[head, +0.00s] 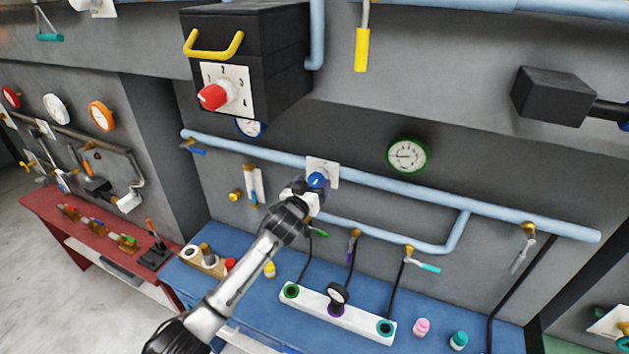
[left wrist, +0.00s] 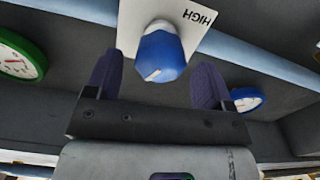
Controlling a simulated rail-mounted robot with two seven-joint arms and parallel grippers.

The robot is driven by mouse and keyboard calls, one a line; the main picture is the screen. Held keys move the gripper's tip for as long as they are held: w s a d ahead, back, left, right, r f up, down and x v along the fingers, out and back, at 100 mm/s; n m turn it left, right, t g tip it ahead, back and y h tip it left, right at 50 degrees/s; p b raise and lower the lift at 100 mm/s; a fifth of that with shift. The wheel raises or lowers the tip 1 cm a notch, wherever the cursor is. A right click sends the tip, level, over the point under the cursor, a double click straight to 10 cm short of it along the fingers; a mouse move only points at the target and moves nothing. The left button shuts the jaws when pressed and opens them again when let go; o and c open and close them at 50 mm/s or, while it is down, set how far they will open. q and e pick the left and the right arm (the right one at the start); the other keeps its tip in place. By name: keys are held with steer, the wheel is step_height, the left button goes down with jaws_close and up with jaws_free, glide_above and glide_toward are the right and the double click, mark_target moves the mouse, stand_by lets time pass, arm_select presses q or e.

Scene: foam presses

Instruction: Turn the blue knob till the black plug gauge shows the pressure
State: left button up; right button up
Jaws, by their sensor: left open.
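The blue knob (head: 317,180) sits on a white plate (head: 323,170) on the light blue pipe. In the left wrist view the knob (left wrist: 160,55) has a white mark near its lower edge, and the plate reads HIGH upside down. My left gripper (head: 311,187) is at the knob; its open dark fingers (left wrist: 158,66) stand on either side of it, with gaps visible. The black plug gauge (head: 337,293) stands in the purple-ringed middle hole of a white block (head: 357,322). Its dial is too small to read. My right gripper is not in view.
A green-rimmed gauge (head: 408,155) is on the wall to the right. A black box with a red knob (head: 213,96) and yellow handle overhangs at upper left. Hoses run down to the white block on the blue bench (head: 440,312). Pink and teal plugs stand right of the block.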

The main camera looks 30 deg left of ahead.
arm_select(q)
steer(key=shift+w, duration=0.75)
steer(key=c, duration=0.9)
